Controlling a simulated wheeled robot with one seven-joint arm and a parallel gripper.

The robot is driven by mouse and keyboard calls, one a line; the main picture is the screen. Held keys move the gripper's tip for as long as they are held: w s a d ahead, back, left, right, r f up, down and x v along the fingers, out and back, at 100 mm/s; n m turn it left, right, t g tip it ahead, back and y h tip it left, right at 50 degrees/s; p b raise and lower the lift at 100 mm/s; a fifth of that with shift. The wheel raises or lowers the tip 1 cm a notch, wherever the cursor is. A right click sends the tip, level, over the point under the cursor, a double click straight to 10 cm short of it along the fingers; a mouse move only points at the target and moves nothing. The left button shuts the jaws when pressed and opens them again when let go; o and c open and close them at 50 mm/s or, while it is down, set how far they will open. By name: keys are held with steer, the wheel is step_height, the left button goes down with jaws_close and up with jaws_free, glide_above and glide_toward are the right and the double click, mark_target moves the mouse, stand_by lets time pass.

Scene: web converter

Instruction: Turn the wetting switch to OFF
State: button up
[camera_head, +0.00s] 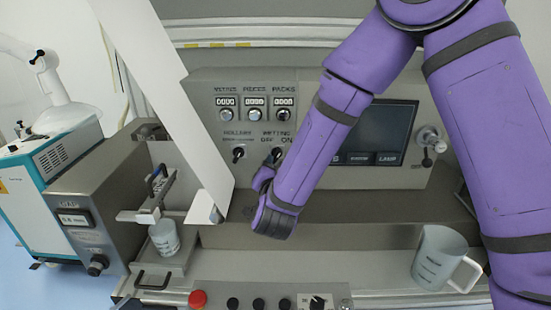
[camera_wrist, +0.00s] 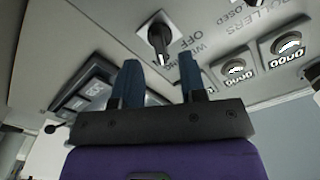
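The wetting switch (camera_head: 277,154) is a small black lever on the grey control panel, below the WETTING label with OFF at left and ON at right. In the wrist view the black switch lever (camera_wrist: 159,42) stands on a pale plate beside the OFF lettering. I cannot tell for sure which side it is set to. My gripper (camera_wrist: 158,68) has its two blue fingers apart, with nothing between them. The lever lies just beyond the gap between the fingertips, apparently untouched. In the head view my gripper (camera_head: 268,168) is just below the switch, partly hidden by my purple wrist.
The rollers switch (camera_head: 238,153) is close at left, with three counters (camera_head: 255,108) above. A screen (camera_head: 385,130) is at right, partly behind my arm. A slanted white web (camera_head: 180,110) passes at left. A mug (camera_head: 445,259) and a red button (camera_head: 198,299) are lower down.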

mark_target(276, 158)
steer(key=shift+w+d, duration=0.1)
steer(key=shift+w, duration=2.15)
jaws_close()
